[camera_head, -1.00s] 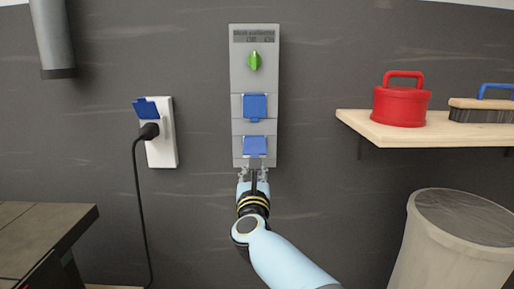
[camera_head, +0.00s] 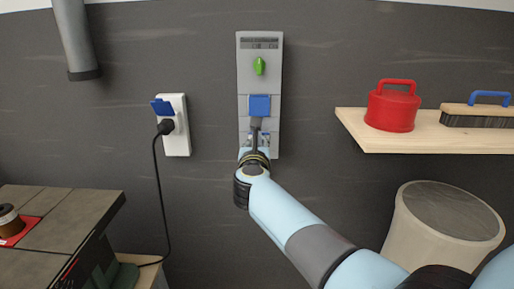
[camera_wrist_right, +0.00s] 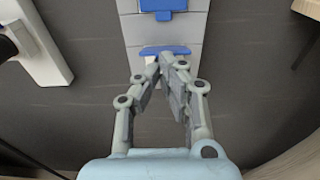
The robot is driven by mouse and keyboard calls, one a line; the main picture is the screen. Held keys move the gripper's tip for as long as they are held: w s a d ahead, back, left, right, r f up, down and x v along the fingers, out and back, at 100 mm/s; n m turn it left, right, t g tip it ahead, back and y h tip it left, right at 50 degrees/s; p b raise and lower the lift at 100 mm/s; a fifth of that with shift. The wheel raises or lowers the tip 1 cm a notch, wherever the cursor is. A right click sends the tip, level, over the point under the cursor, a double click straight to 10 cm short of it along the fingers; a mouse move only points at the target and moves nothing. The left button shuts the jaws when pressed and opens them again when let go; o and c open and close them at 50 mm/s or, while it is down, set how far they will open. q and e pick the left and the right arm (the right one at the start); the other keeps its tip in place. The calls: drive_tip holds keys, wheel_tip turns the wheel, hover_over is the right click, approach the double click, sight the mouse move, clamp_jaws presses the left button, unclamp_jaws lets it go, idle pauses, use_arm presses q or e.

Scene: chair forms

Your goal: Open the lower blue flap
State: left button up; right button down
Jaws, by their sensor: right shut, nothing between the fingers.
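The lower blue flap shows in the right wrist view (camera_wrist_right: 165,50) as a narrow blue strip across the grey wall panel (camera_head: 259,84), with a pale area just below it. It looks tilted out from the panel, but how far I cannot tell. My right gripper (camera_wrist_right: 167,64) is shut and empty, its fingertips right at the flap's lower edge; whether they touch it is unclear. In the head view the right gripper (camera_head: 256,128) hides most of the lower flap. The upper blue flap (camera_head: 260,105) lies flat above it. My left gripper is out of view.
A green knob (camera_head: 259,66) sits above the flaps. A white socket (camera_head: 177,125) with a black plug and cable is to the left. A shelf (camera_head: 420,138) with a red container (camera_head: 393,108) and brush is right, above a bin (camera_head: 445,225). A bench (camera_head: 75,220) stands lower left.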

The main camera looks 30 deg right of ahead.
drive_tip(key=r, duration=0.1)
drive_tip(key=r+p, duration=0.1)
drive_tip(key=w+r, duration=0.1)
drive_tip(key=shift+d+r+p, duration=0.3)
drive_tip(key=shift+d+r, duration=0.05)
idle(0.3)
